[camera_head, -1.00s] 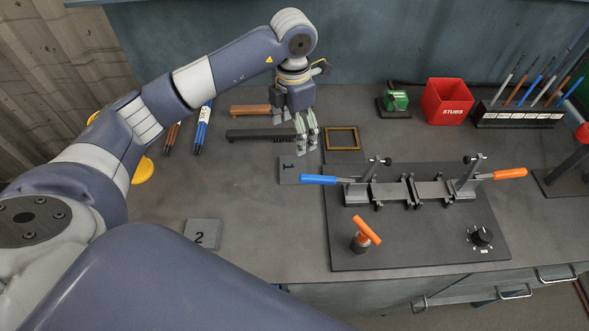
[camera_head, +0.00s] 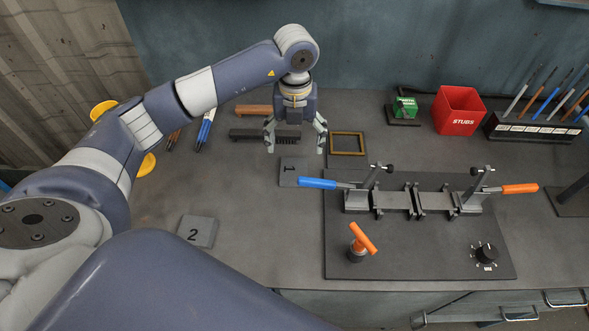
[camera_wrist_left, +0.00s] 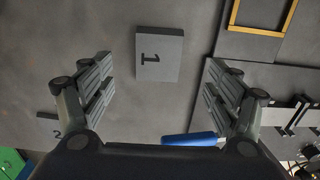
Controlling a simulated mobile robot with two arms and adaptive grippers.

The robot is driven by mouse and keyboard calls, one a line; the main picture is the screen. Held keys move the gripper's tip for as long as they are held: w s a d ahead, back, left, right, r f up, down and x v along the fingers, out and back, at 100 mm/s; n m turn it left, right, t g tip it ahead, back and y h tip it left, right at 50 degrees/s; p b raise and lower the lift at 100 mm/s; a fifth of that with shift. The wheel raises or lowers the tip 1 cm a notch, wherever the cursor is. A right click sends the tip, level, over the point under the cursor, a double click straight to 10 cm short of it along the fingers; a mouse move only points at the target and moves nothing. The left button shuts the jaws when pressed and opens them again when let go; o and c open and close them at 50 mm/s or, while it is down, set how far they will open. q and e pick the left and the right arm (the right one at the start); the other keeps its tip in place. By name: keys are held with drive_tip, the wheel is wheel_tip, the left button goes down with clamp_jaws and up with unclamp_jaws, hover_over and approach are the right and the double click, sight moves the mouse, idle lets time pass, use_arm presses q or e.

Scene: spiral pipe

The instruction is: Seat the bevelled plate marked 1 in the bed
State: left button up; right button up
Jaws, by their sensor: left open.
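The grey plate marked 1 (camera_head: 293,172) lies flat on the bench, left of the fixture board's upper left corner. In the left wrist view the plate (camera_wrist_left: 160,54) shows between and beyond the fingers. My left gripper (camera_head: 296,146) is open and empty, above the bench near the far side of the plate. The plate marked 2 (camera_head: 198,231) lies nearer the front left. The clamp fixture with its bed (camera_head: 398,200) stands on a dark board (camera_head: 430,258). The fixture has a blue-handled clamp (camera_head: 318,183) and an orange-handled clamp (camera_head: 518,188). My right gripper is not seen.
A brass-coloured frame (camera_head: 348,134) lies behind the board. An orange T-handle (camera_head: 362,238) and black knob (camera_head: 486,253) stand at its front. A red STUBS bin (camera_head: 459,112), green box (camera_head: 404,108) and rod rack (camera_head: 535,131) stand behind.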

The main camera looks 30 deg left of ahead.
use_arm(q)
wheel_tip(320, 180, down, 3)
drive_tip(key=shift+r, duration=0.1)
drive_tip(key=f+p, duration=0.1)
drive_tip(key=f, duration=0.1)
drive_tip(key=s+f+p, duration=0.1)
drive_tip(key=f, duration=0.1)
drive_tip(key=shift+d+f+p, duration=0.1)
drive_tip(key=shift+f+p, duration=0.25)
drive_tip(key=shift+f, duration=0.3)
drive_tip(key=shift+r, duration=0.1)
clamp_jaws()
drive_tip(key=shift+w+r, duration=0.15)
drive_tip(key=shift+r, duration=0.4)
wheel_tip(320, 180, up, 9)
drive_tip(key=b, duration=0.3)
wheel_tip(320, 180, up, 7)
drive_tip(key=p, duration=0.3)
hover_over(295, 168)
drive_tip(key=s+d+f+n+b, duration=0.1)
drive_tip(key=s+n, duration=0.5)
drive_tip(key=n, duration=0.9)
drive_tip(key=s+d+f+n+b, duration=0.1)
drive_tip(key=s+d+f+n, duration=0.2)
drive_tip(key=n, duration=1.2)
drive_tip(key=s+d, duration=0.1)
drive_tip(key=s, duration=0.2)
drive_tip(key=shift+s+d+n, duration=0.15)
drive_tip(key=shift+s+n, duration=0.25)
